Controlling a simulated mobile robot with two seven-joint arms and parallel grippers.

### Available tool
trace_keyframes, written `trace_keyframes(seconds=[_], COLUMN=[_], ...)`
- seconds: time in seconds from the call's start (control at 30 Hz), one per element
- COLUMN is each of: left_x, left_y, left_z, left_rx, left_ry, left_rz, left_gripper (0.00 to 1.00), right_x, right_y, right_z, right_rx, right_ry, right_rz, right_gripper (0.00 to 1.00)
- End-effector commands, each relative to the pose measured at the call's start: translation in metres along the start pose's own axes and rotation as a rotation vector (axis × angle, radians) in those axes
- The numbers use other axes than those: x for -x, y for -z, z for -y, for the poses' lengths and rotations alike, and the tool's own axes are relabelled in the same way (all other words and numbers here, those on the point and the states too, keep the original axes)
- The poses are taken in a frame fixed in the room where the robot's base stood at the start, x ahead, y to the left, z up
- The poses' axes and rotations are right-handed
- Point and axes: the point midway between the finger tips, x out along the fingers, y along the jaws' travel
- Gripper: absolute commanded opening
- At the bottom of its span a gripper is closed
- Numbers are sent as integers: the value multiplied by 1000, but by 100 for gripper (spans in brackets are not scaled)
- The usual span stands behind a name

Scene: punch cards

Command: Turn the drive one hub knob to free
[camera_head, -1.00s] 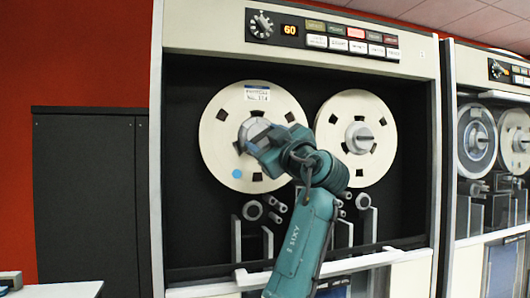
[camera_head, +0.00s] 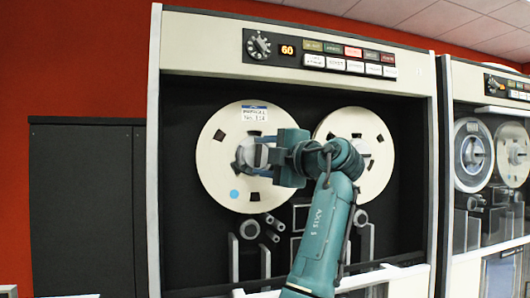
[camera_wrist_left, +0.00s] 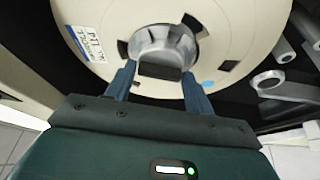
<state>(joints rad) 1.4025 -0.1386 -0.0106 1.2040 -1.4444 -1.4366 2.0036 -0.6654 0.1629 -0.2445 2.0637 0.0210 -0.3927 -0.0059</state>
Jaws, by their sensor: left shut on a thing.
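The left tape reel (camera_head: 217,142) is cream with a white-and-blue label at its top and a blue dot low on its left. Its grey hub knob (camera_head: 243,157) sits at the centre, partly hidden by my left gripper (camera_head: 260,155). In the left wrist view the silver hub knob (camera_wrist_left: 165,45) has a dark grip bar (camera_wrist_left: 158,71) that lies between the two blue fingers of the gripper (camera_wrist_left: 158,76). The gripper is shut on the knob. Its fingers sit one above the other in the head view. My right gripper is not in view.
A second cream reel (camera_head: 373,178) stands to the right, partly behind my arm. Above is a panel with a dial (camera_head: 257,45), a display reading 60 (camera_head: 287,50) and rows of buttons. Rollers (camera_head: 249,230) lie below the reel. Another tape drive (camera_head: 473,155) stands at the right.

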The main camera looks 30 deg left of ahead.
Motion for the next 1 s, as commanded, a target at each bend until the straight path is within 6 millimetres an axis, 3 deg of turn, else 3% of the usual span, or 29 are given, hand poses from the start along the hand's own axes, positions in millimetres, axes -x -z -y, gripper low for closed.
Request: trace_keyframes(seconds=[0.8,0.83,1.0], left_x=[0,0,0], left_y=[0,0,0], left_z=[0,0,-1], left_rx=[106,106,105], left_ry=[45,45,44], left_rz=[2,2,1], left_gripper=[30,56,69], right_x=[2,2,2], right_y=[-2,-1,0], right_z=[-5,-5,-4], right_rx=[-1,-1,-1], right_ry=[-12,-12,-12], right_rz=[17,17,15], right_gripper=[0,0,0])
